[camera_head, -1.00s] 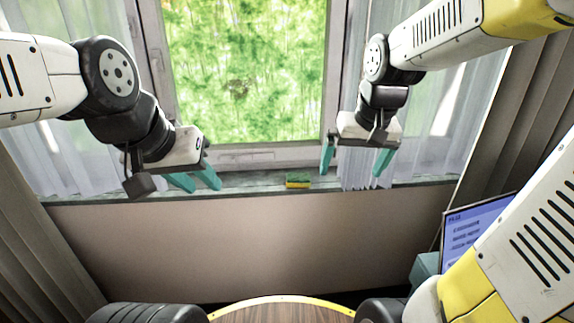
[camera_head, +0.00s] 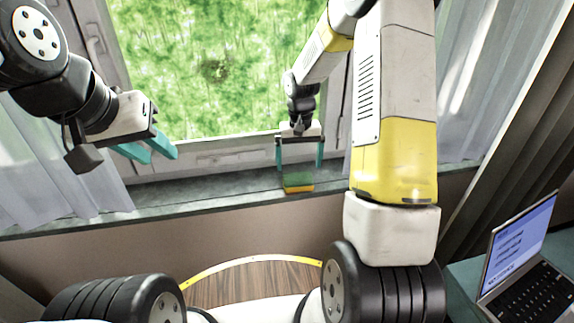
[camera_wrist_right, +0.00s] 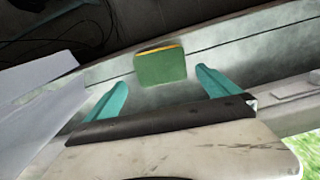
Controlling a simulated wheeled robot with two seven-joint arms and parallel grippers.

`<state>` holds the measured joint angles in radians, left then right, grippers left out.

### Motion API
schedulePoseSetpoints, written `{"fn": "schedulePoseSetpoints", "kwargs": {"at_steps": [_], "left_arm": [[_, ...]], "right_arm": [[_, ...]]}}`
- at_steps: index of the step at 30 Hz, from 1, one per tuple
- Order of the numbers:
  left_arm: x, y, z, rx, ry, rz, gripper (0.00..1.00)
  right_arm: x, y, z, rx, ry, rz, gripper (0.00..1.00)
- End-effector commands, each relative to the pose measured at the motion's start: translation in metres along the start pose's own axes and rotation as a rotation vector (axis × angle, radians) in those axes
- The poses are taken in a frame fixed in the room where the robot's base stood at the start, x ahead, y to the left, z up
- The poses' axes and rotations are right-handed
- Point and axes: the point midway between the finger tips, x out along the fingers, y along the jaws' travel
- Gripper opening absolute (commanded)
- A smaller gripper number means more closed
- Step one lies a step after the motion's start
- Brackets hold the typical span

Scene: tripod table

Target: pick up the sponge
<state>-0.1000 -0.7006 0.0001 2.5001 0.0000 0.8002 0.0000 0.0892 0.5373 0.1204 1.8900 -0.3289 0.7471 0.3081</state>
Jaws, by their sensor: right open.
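The sponge (camera_head: 299,182) is green on top with a yellow layer and lies on the grey window sill in the head view. In the right wrist view the sponge (camera_wrist_right: 160,67) shows its green face, just beyond the fingertips and roughly between them. My right gripper (camera_head: 300,168) is open, its teal fingers apart on either side of the sponge's line, with nothing held. It also shows in the right wrist view (camera_wrist_right: 163,82). My left gripper (camera_head: 153,153) is over the left part of the sill, away from the sponge, its two teal fingers apart and empty.
The window sill (camera_head: 226,189) is a narrow ledge below the window frame (camera_head: 220,155). Curtains hang at both sides. A round wooden table (camera_head: 255,283) is at the bottom. A laptop (camera_head: 522,260) stands on a teal surface at the lower right. The sill around the sponge is clear.

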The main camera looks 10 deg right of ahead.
Motion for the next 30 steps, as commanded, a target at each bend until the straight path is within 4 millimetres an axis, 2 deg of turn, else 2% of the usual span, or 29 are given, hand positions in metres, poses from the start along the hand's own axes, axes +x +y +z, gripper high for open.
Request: {"fn": "schedulePoseSetpoints", "kwargs": {"at_steps": [11,20,28,30], "left_arm": [[0.000,0.000,0.000,0.000,0.000,0.000,0.35],[0.000,0.000,0.000,0.000,0.000,0.000,0.35],[0.000,0.000,0.000,0.000,0.000,0.000,0.35],[0.000,0.000,0.000,0.000,0.000,0.000,0.35]], "right_arm": [[0.051,-0.002,0.000,0.000,-0.003,0.000,1.00],[0.057,-0.002,-0.001,0.000,0.000,0.000,1.00],[0.056,-0.002,-0.001,0.000,0.000,0.000,0.49],[0.056,-0.002,-0.001,0.000,0.000,0.000,0.48]]}}
